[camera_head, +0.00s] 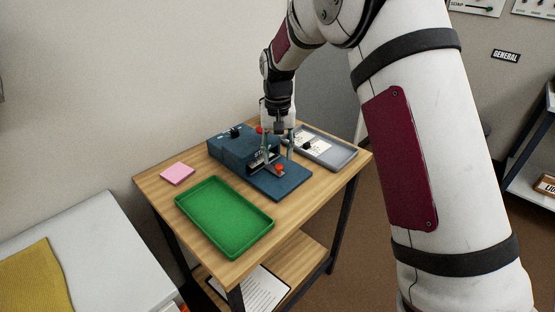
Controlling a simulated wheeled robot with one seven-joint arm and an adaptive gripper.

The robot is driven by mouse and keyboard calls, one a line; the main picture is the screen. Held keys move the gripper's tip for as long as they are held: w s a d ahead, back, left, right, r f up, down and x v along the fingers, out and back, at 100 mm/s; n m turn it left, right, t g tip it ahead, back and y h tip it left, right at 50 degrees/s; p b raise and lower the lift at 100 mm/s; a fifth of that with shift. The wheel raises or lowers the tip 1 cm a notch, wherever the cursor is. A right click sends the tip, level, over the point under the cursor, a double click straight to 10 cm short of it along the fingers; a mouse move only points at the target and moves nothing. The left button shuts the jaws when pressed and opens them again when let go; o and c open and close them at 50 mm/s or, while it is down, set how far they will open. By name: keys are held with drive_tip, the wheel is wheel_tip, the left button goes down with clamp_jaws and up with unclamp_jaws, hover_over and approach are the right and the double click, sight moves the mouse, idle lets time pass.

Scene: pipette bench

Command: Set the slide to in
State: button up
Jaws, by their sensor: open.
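A dark blue device (232,151) stands on the wooden table, with a flat blue base plate (284,186) reaching out towards the front right. A small part with a red top (279,168) sits over the plate at the device's open front; it may be the slide's knob. Another red spot (259,130) shows by the device's top, beside my gripper. My gripper (277,152) points down over the device's front edge, its fingers apart on either side of the open front. Whether a finger touches the device or the slide cannot be told. The fingers partly hide the slide area.
A green tray (248,247) lies in front of the device and a pink pad (177,173) to its left. A grey tray (343,158) with white cards and a small black item lies to the right. A white surface with a yellow cloth (35,280) stands at lower left.

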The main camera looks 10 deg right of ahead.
wheel_tip(320, 180, up, 9)
drive_tip(key=shift+f, duration=0.15)
idle(0.4)
drive_tip(key=s+d+r+t+p, duration=0.1)
drive_tip(key=s+d+r+p, duration=0.15)
drive_tip(key=s+r, duration=0.65)
drive_tip(key=s+d+r+t+p, duration=0.1)
drive_tip(key=s+d+r+p, duration=0.15)
drive_tip(key=s+r, duration=0.65)
drive_tip(key=s+d+n+t+p, duration=0.1)
drive_tip(key=s+p, duration=0.1)
drive_tip(key=s, duration=1)
drive_tip(key=s+d+f+t+p, duration=0.1)
drive_tip(key=s+p, duration=0.1)
drive_tip(key=s, duration=1)
drive_tip(key=shift+d+f+n+p, duration=0.2)
drive_tip(key=shift+d+n+p, duration=0.1)
drive_tip(key=shift+n, duration=0.1)
drive_tip(key=shift+c, duration=0.6)
